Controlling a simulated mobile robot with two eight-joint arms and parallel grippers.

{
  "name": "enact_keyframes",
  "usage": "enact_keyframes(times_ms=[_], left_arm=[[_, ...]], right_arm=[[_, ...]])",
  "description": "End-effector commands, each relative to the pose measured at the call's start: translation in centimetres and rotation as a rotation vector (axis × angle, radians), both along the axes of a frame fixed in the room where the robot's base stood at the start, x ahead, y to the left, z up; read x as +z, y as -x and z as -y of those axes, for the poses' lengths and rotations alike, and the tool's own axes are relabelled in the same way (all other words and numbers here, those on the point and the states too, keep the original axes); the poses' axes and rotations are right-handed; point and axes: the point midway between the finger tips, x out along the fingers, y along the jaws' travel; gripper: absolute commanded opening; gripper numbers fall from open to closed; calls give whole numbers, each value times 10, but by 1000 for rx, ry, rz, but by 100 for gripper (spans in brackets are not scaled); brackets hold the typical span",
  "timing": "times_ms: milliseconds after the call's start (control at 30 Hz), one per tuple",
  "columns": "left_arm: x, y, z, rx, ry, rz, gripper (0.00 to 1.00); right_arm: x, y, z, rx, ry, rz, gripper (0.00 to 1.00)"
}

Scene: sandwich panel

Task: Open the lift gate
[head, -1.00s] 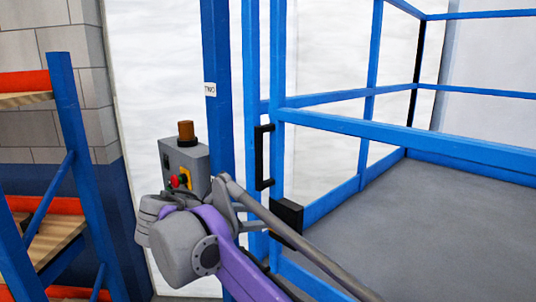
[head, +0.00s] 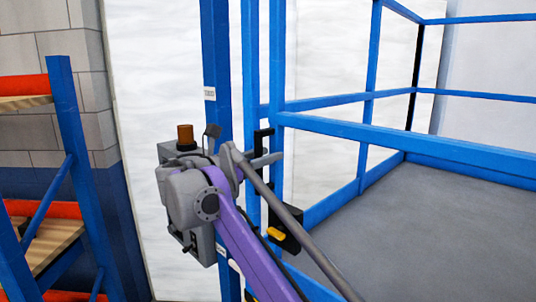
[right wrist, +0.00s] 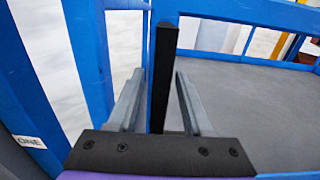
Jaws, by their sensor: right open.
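The lift gate's blue frame (head: 340,127) stands beside a blue post (head: 249,60), and it looks closed. Its black vertical handle (head: 262,136) is partly covered by my right gripper (head: 264,158) in the head view. In the right wrist view, the handle (right wrist: 163,70) stands upright between the two grey fingers of my open right gripper (right wrist: 159,85). Gaps show on both sides of the handle near the tips. A black box (head: 291,222) with a yellow part is lower on the gate side. My left gripper is out of view.
A grey control box (head: 200,243) with an orange-brown beacon (head: 185,134) sits left of the posts, partly behind my right arm. A blue and orange shelf rack (head: 62,160) stands at the left. The grey platform floor (head: 420,215) behind the rails is clear.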

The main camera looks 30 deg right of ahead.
Motion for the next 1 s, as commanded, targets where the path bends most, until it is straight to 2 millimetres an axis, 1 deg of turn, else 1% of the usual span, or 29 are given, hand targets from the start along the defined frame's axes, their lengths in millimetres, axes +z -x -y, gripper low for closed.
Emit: enact_keyframes(times_ms=[33, 133, 400, 467, 600, 667, 700, 1000], left_arm=[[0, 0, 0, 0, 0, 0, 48], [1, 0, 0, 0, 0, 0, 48], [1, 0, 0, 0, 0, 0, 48], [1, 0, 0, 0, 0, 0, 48], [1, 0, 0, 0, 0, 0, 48], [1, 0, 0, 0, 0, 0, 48], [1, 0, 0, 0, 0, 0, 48], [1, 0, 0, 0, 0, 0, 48]], right_arm=[[0, -1, 4, 0, 0, 0, 50], [0, -2, 9, 0, 0, 0, 50], [0, -2, 10, 1, -1, 1, 50], [0, -2, 9, 1, -1, 1, 39], [0, -2, 9, 1, -1, 1, 14], [0, -2, 9, 1, -1, 1, 3], [0, -2, 9, 1, -1, 1, 0], [0, -2, 9, 1, -1, 1, 0]])
